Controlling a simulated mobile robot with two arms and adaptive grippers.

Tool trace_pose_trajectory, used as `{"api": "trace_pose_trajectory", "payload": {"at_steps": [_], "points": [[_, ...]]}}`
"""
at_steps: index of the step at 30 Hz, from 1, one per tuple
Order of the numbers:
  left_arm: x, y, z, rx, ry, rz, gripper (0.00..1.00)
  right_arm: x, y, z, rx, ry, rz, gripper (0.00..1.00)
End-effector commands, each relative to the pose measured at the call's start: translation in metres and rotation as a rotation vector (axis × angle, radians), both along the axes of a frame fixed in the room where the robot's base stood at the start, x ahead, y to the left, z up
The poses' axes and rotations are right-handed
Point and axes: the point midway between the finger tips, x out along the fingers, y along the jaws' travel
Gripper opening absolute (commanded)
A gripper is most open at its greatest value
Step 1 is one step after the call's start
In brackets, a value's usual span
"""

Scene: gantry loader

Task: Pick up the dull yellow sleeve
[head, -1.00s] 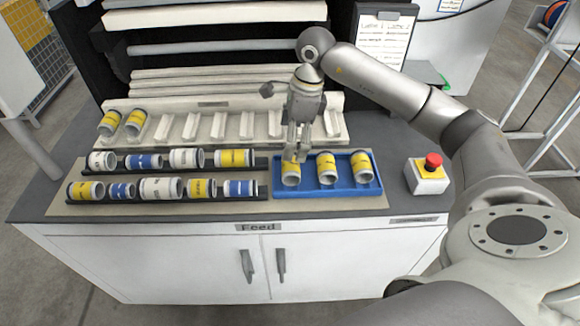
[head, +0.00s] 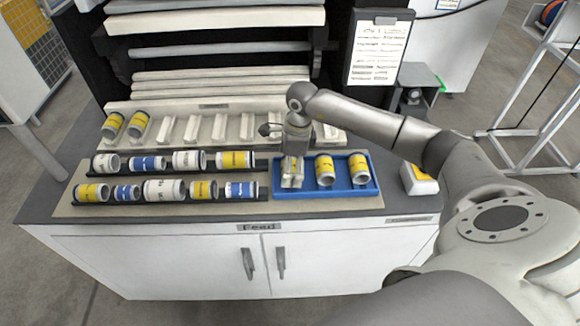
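Three yellow-banded sleeves stand in a row in the blue tray (head: 310,191): a left one (head: 292,165) largely hidden by my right gripper, a middle one (head: 325,170) and a right one (head: 359,168). I cannot tell for sure which yellow is the dull one. My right gripper (head: 291,182) points down at the left sleeve, with its fingers beside it and a yellow strip showing between them. Whether the fingers press on the sleeve cannot be seen. My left gripper is not in view.
Two dark racks left of the tray hold several white, blue and yellow sleeves, including a yellow one (head: 237,160). Behind stands a pale slotted rack (head: 220,108) with two yellow sleeves (head: 112,126) at its left.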

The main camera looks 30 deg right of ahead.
Motion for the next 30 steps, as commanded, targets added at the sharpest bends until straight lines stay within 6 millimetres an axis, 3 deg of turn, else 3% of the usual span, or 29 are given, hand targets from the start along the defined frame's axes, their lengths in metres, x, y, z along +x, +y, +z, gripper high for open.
{"api": "trace_pose_trajectory", "payload": {"at_steps": [7,21,30], "points": [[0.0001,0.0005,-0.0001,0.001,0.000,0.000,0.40,0.0002,0.0002,-0.0016,0.000,0.000,0.001,0.96],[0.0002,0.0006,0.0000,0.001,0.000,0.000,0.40,0.0007,0.0002,-0.0001,0.001,-0.003,0.000,0.37],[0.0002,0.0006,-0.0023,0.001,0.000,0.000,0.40,0.0012,0.0000,0.0019,0.001,-0.004,0.000,0.37]]}}
